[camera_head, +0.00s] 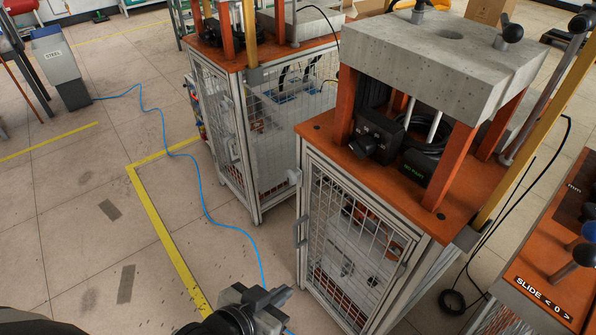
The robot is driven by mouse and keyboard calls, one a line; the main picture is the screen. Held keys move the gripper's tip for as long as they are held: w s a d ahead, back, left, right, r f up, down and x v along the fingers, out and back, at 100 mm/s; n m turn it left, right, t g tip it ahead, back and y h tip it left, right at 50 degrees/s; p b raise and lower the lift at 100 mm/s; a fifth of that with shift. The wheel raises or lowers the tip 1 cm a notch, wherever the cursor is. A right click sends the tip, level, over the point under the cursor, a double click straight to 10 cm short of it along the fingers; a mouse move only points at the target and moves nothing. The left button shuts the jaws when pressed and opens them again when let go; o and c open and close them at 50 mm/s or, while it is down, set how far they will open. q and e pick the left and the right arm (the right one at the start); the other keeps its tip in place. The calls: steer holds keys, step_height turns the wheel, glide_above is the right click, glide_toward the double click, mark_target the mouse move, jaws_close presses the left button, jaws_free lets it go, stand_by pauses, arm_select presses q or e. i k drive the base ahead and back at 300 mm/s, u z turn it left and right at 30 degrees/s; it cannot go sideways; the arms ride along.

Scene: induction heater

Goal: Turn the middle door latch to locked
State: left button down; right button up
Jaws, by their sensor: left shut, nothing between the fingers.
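The middle heater station has a mesh door (345,232) in a grey metal frame, and the door looks closed. A small grey latch knob (294,177) sticks out at the upper left edge of this door. A grey bar handle (300,231) sits below it on the same edge. The latch is too small to tell how it is turned. My left gripper (280,297) is at the bottom centre, shut and empty. It is in front of the door's lower left corner in the picture, lower than the latch and apart from it. My right gripper is not in view.
An orange top (322,130) with a concrete block (445,55) crowns the station. A similar caged station (262,135) stands behind left. An orange console (560,270) is at the right. A blue cable (205,205) crosses the floor. The floor left of the door is mostly clear.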

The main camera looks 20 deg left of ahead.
mark_target(292, 178)
steer(key=z, duration=3)
steer(key=k, duration=2.55)
steer(key=u, duration=2.6)
steer(key=i, duration=0.5)
steer(key=z, duration=0.15)
